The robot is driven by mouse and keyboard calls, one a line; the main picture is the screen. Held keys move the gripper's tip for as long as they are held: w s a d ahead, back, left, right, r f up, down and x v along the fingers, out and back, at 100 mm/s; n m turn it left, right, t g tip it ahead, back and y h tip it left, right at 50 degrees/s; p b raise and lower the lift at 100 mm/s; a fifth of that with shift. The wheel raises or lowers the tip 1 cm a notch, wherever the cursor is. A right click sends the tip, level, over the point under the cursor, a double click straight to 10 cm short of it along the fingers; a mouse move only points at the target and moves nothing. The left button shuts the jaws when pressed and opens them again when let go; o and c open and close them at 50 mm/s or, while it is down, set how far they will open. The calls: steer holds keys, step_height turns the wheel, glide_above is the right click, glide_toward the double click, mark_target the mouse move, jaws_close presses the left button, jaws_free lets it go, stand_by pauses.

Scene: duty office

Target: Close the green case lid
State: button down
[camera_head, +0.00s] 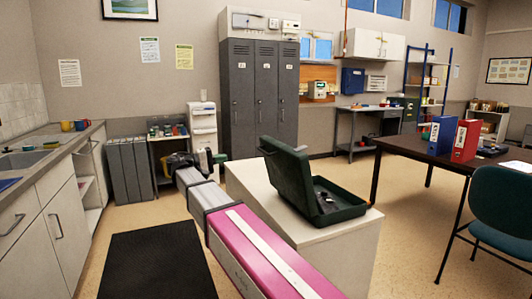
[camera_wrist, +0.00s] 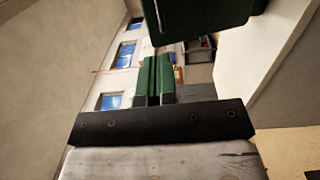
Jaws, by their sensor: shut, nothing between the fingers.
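The green case (camera_head: 345,212) sits open on a white cabinet. Its lid (camera_head: 287,178) stands steeply up along the case's left side, and dark items lie inside the case. A dark green panel, which looks like part of the case (camera_wrist: 200,16), fills the top of the wrist view. My gripper (camera_head: 178,160) is left of the case and apart from it in the head view. In the wrist view its two fingers (camera_wrist: 158,62) are together with nothing between them. They are close to the green panel, but I cannot tell the exact gap.
The white cabinet (camera_head: 325,248) stands right of my arm. A desk (camera_head: 425,154) with blue and red binders and a teal chair (camera_head: 502,215) are at the right. A counter with a sink (camera_head: 25,160) runs along the left. The floor around the black mat (camera_head: 155,262) is clear.

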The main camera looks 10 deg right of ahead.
mark_target(261, 151)
steer(key=w+d, duration=0.1)
steer(key=d, duration=0.8)
steer(key=w+d+r, duration=0.1)
steer(key=d, duration=0.4)
steer(key=shift+w+d, duration=0.1)
steer(key=shift+w, duration=0.25)
